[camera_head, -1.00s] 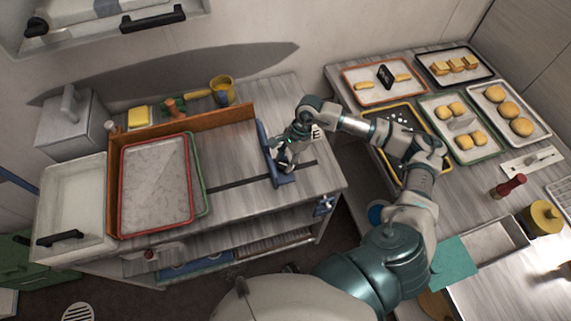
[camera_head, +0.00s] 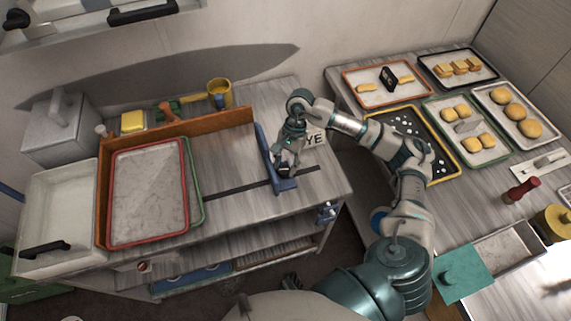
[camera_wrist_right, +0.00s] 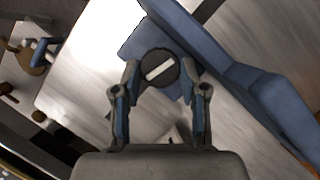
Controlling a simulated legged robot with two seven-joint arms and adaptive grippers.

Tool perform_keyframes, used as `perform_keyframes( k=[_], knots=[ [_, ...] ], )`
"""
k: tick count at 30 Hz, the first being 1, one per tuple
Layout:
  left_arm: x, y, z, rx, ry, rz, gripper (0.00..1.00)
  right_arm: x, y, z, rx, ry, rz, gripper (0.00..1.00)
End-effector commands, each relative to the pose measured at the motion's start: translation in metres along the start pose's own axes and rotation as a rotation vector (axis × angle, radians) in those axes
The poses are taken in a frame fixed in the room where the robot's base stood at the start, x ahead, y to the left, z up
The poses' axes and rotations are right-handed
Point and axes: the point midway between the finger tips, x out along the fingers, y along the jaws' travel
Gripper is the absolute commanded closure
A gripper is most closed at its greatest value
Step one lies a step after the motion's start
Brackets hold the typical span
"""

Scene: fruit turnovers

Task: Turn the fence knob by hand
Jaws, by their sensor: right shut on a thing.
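The blue fence (camera_head: 265,150) stands on the grey worktop across a dark slot. In the right wrist view the fence (camera_wrist_right: 215,45) runs diagonally, with a dark round knob (camera_wrist_right: 158,68) on its base plate. A pale bar marks the knob's top. My right gripper (camera_head: 286,165) is down at the fence's right side. In the wrist view its two fingers (camera_wrist_right: 161,76) sit on either side of the knob, shut on it. In the head view the gripper hides the knob. My left gripper is not clearly visible.
A red-rimmed tray (camera_head: 150,190) on a green-rimmed one lies left of the fence, beside an orange-brown wall (camera_head: 180,129). A yellow cup (camera_head: 220,94) stands behind. Trays of pastries (camera_head: 503,132) fill the right table. The worktop between tray and fence is clear.

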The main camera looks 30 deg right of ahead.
Motion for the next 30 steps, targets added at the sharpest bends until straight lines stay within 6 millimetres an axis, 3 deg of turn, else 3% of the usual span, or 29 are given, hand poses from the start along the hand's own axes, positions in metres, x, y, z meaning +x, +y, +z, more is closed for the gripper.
perform_keyframes(
  k=[6, 7, 8, 20, 30],
  knots=[
    [0.000, 0.000, 0.000, 0.000, -0.001, -0.001, 0.60, -0.004, -0.001, 0.000, 0.001, 0.003, -0.009, 0.92],
    [0.000, 0.000, 0.000, 0.000, -0.001, -0.001, 0.60, -0.003, -0.001, 0.000, 0.001, 0.003, -0.009, 0.52],
    [0.000, 0.000, 0.000, 0.000, -0.002, -0.001, 0.60, -0.003, -0.001, 0.000, 0.001, 0.003, -0.008, 0.47],
    [0.000, 0.001, 0.000, 0.000, 0.001, 0.001, 0.60, -0.009, -0.001, -0.001, 0.002, 0.001, -0.004, 0.47],
    [0.000, 0.000, 0.000, 0.000, 0.000, 0.001, 0.60, -0.079, -0.002, -0.001, 0.002, 0.001, -0.009, 0.47]
  ],
)
